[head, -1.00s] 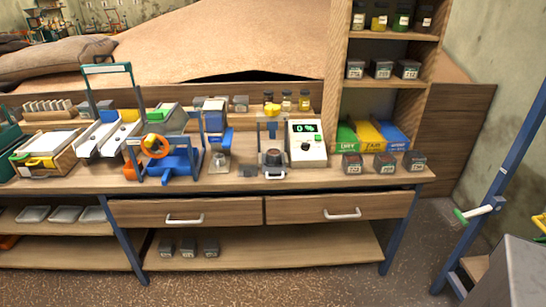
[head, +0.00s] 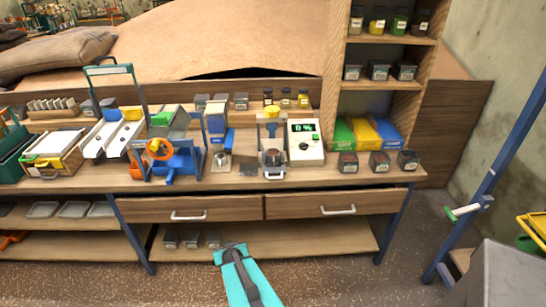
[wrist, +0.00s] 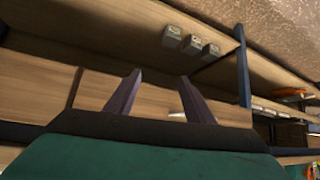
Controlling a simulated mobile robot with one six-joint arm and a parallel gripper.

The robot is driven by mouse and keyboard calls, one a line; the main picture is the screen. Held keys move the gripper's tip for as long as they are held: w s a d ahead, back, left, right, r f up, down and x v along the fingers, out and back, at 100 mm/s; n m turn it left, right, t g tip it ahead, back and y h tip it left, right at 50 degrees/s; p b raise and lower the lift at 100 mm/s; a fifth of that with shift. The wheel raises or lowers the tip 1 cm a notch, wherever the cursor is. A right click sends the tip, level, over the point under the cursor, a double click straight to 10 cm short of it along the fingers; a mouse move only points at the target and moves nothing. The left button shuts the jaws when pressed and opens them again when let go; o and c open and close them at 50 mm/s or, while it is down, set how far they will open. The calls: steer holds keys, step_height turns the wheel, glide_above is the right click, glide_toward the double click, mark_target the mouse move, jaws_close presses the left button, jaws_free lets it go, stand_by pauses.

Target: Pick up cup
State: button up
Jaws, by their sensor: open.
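My gripper (wrist: 158,76) is open, its two dark fingers apart with nothing between them in the wrist view. The wrist picture is turned over, and the fingers point toward the wooden front of the bench. In the head view my teal arm (head: 240,275) rises from the bottom edge, below the benchtop. No object is clearly recognisable as the cup. A small grey metal vessel (head: 221,161) stands under the blue upright device on the bench. A dark round vessel (head: 273,157) sits in the stand beside the white meter. Either could be a cup; I cannot tell.
The workbench (head: 330,180) carries a blue device with an orange wheel (head: 160,148), a white meter (head: 305,142) and several dark boxes (head: 379,162). Drawer handles (head: 188,216) stick out in front. A blue-legged frame (head: 490,180) stands at right. The floor before the bench is open.

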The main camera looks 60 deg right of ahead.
steer(key=s+d+r+m+t+h+p, duration=0.1)
steer(key=s+d+r+h, duration=0.3)
steer(key=d+r, duration=0.6)
steer(key=s+d+r+m+t+h+p, duration=0.2)
steer(key=s+d+r+h+p, duration=0.2)
steer(key=d+r, duration=0.7)
step_height(320, 180, up, 5)
steer(key=s, duration=0.2)
steer(key=shift+s+r+m+h+p, duration=0.15)
steer(key=shift+s+m+h+p, duration=0.15)
steer(key=shift+h+p, duration=0.1)
steer(key=shift+w+d+b, duration=0.1)
steer(key=shift+d+b, duration=0.1)
steer(key=shift+b, duration=0.2)
steer(key=b, duration=0.9)
glide_toward(273, 159)
steer(key=shift+w+d+f, duration=0.2)
steer(key=shift+d+f, duration=0.05)
steer(key=shift+d, duration=0.35)
steer(key=shift+w+d+f, duration=0.15)
steer(key=shift+d+f, duration=0.1)
steer(key=shift+d, duration=0.35)
steer(key=shift+w+d+b, duration=0.1)
steer(key=shift+b, duration=0.25)
steer(key=b+x, duration=0.1)
steer(key=b, duration=0.3)
steer(key=shift+w+d, duration=0.2)
steer(key=shift+w+d+r+b, duration=0.1)
steer(key=shift+w+d+b, duration=0.25)
steer(key=shift+b, duration=1.35)
